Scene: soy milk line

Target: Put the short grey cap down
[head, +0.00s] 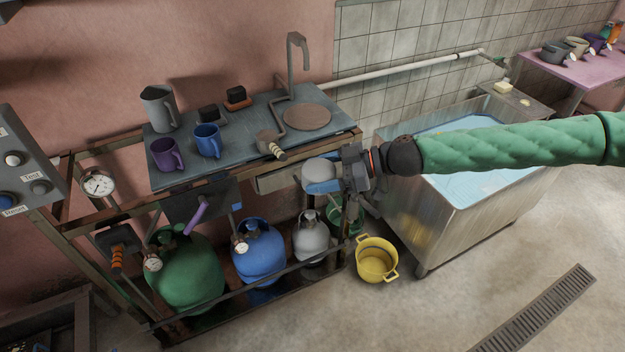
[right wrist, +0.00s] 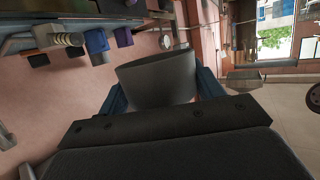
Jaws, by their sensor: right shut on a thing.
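The short grey cap (head: 319,170) is pale on top in the head view. In the right wrist view the grey cap (right wrist: 158,80) fills the space between two blue fingers. My right gripper (head: 322,183) is shut on it and holds it in the air, near the right front edge of the bench in the picture. The lower part of the cap is hidden by the fingers in the head view. My left gripper is not in view.
The bench top (head: 245,140) holds a grey jug (head: 158,108), purple mug (head: 166,154), blue mug (head: 207,140) and round board (head: 307,117). Green (head: 185,275), blue (head: 260,255) and grey (head: 312,240) cylinders stand below. A yellow pot (head: 375,262) is on the floor beside a metal tub (head: 440,225).

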